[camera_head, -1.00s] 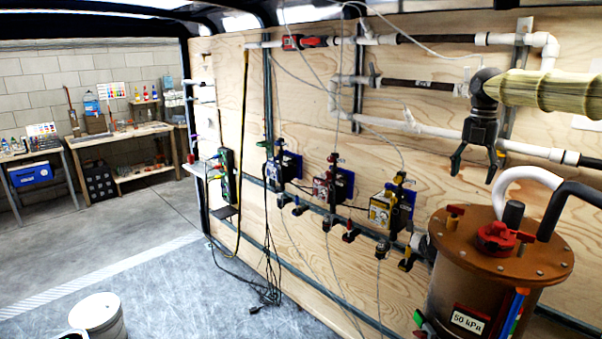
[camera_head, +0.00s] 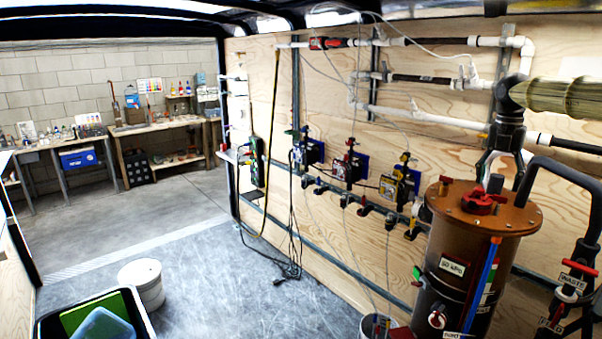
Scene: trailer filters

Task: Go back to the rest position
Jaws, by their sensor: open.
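My gripper (camera_head: 503,170) hangs at the right of the view with its fingers pointing down and spread apart. Nothing shows between them. My arm enters from the right edge. The gripper appears just above or behind the brown lid of the filter tank (camera_head: 463,250) in the picture. I cannot tell the exact gap between fingertips and lid. The lid carries a red knob (camera_head: 478,202).
White and black pipes (camera_head: 440,118) run along the plywood wall behind the gripper. A black hose (camera_head: 570,172) arches right of the tank. Several small valve units (camera_head: 350,168) line the wall.

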